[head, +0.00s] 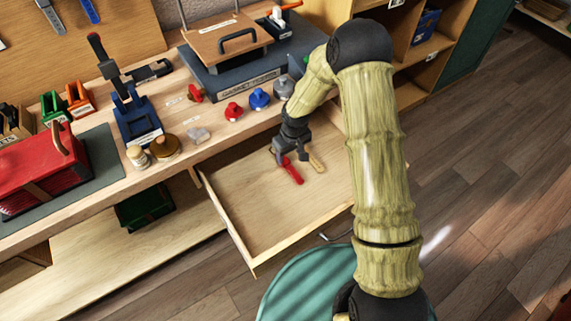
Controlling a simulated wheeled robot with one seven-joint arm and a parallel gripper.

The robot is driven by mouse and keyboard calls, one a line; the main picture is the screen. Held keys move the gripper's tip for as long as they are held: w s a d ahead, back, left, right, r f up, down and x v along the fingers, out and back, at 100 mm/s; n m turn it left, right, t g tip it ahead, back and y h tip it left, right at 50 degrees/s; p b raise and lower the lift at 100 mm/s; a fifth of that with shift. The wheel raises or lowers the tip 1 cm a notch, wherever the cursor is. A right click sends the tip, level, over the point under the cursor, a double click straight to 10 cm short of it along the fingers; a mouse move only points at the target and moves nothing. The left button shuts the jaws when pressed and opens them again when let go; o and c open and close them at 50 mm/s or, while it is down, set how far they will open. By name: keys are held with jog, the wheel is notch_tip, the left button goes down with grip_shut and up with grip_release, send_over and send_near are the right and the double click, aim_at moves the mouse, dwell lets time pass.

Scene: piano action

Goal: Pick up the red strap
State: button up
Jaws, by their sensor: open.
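A long, thin red piece, which looks like the red strap (292,173), lies on the floor of the open drawer (245,210). My gripper (284,158) reaches down into the drawer at the strap's upper end. Its jaws are open. The fingers partly cover that end, and I cannot tell whether they touch the strap or stand around it. A tan, wooden-looking piece (317,162) lies just right of the gripper in the drawer.
The bench above holds a red knob (233,111), a blue knob (259,99), a blue press-like tool (136,118) and a red box (45,172). The drawer's near part is bare. My arm hides its right side.

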aim_at(287, 163)
jog(key=shift+w+a+f, duration=0.1)
jog(key=shift+a+f, duration=0.05)
jog(key=shift+f, duration=0.7)
jog(key=shift+w+a+f, duration=0.1)
jog(key=shift+a+f, duration=0.05)
jog(key=shift+f, duration=0.7)
jog(key=shift+w+a+f, duration=0.1)
jog(key=shift+a+f, duration=0.05)
jog(key=shift+f, duration=0.7)
jog(key=shift+s, duration=0.1)
jog(key=c, duration=1.1)
jog(key=shift+o, duration=0.2)
jog(key=shift+r, duration=0.1)
